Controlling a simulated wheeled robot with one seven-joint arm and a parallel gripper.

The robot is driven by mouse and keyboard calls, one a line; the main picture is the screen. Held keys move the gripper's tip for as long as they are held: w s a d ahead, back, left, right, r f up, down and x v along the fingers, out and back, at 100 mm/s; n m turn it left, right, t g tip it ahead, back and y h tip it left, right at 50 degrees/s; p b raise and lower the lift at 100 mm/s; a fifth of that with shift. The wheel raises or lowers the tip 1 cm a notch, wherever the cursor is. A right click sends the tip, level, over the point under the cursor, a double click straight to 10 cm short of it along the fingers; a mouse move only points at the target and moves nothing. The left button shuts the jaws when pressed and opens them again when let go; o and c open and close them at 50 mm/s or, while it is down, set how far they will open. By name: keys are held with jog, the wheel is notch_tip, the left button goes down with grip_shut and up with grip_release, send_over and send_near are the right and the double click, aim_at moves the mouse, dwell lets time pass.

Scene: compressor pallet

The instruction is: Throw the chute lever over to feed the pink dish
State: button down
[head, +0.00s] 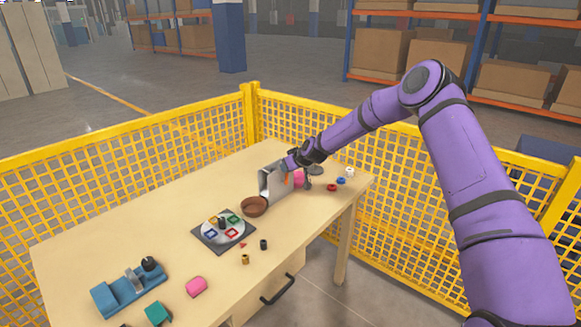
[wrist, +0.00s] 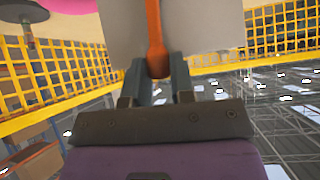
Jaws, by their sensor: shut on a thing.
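The grey metal chute box (head: 270,183) stands at the far right part of the table. Its orange lever (head: 288,179) shows beside my gripper (head: 291,163). In the wrist view, the two fingers of my gripper (wrist: 157,70) are closed around the end of the orange lever (wrist: 154,30), in front of the grey chute wall (wrist: 205,25). The pink dish (head: 299,178) is just right of the chute and partly hidden. A pink edge (wrist: 75,5) also shows at the top left of the wrist view. A brown bowl (head: 254,206) sits at the chute's open left side.
A dial plate with coloured squares (head: 223,230) lies nearer. A blue fixture (head: 130,290), a pink block (head: 196,287) and a teal block (head: 158,313) are at the front. Small rings (head: 332,187) lie to the right. Yellow mesh fencing (head: 180,145) borders the table.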

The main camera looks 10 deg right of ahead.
jog(key=shift+s+a+n+t+h, duration=0.7)
jog(key=shift+a+n+t+h, duration=0.1)
jog(key=shift+a+t+h, duration=0.15)
jog(key=shift+s+f+h, duration=0.1)
jog(key=shift+h, duration=0.15)
jog(key=c, duration=1)
grip_release()
jog(key=shift+a, duration=0.1)
jog(key=v, duration=1)
jog(key=shift+s+r, duration=0.2)
jog(key=shift+s, duration=0.1)
